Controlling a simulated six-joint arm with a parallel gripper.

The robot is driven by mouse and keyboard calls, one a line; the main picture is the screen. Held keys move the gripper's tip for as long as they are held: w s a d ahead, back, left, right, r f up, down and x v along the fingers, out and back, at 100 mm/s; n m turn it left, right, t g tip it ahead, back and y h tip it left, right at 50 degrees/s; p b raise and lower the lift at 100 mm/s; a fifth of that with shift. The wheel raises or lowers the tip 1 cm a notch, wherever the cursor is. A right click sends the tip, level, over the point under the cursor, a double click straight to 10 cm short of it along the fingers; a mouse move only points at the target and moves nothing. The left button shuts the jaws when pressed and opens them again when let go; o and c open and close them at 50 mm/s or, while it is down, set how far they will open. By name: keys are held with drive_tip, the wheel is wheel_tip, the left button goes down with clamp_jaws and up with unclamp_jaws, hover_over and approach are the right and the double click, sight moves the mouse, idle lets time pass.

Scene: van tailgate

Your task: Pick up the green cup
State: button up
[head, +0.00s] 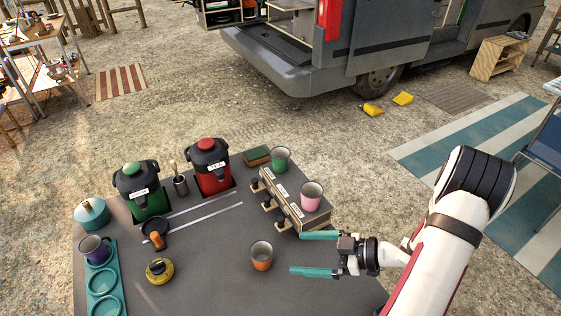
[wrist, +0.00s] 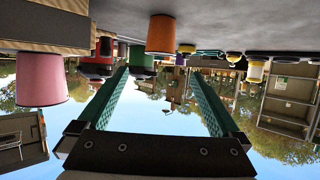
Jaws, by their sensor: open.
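The green cup (head: 281,160) stands upright at the far end of the low wooden drawer box (head: 284,207). A pink cup (head: 312,195) stands nearer on the same box and also shows at the left of the upside-down wrist view (wrist: 41,80). My gripper (head: 297,253) is open and empty, pointing left over the table's right part, nearer than the box. Its two teal fingers also frame the wrist view (wrist: 155,72). The green cup is apart from it, beyond the pink cup. I cannot make out the green cup in the wrist view.
An orange cup (head: 262,256) stands just left of my fingers. Red (head: 210,168) and green (head: 142,192) dispensers stand at the back left. A sponge (head: 257,156) lies left of the green cup. The front middle of the table (head: 215,285) is clear.

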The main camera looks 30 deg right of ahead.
sight(283, 152)
wheel_tip(283, 152, up, 13)
drive_tip(key=w+d+r+m+t+h, duration=0.25)
drive_tip(key=w+h, duration=0.25)
drive_tip(key=w, duration=0.3)
drive_tip(key=w+d+r+m+t+h, duration=0.25)
drive_tip(key=w+r+m+h, duration=0.2)
drive_tip(key=w, duration=0.35)
drive_tip(key=w+d+r+m+t+h, duration=0.25)
drive_tip(key=w+h, duration=0.25)
drive_tip(key=w, duration=0.3)
drive_tip(key=s+a+f+m+g+h, duration=0.2)
drive_tip(key=a+f+m+g+h, duration=0.15)
drive_tip(key=f, duration=0.35)
drive_tip(key=s+a+f+m+g+h, duration=0.1)
drive_tip(key=a+f+m+g+h, duration=0.15)
drive_tip(key=f+m+g, duration=0.35)
drive_tip(key=shift+t+y, duration=0.55)
drive_tip(key=shift+t, duration=0.25)
drive_tip(key=x, duration=0.5)
drive_tip(key=f+x, duration=0.1)
drive_tip(key=x, duration=0.5)
drive_tip(key=a+x, duration=0.1)
drive_tip(key=x, duration=0.4)
drive_tip(key=shift+w+d+f, duration=0.1)
drive_tip(key=shift+d+f, duration=0.05)
drive_tip(key=shift+f, duration=0.15)
drive_tip(key=shift+r, duration=0.1)
drive_tip(key=c, duration=1.3)
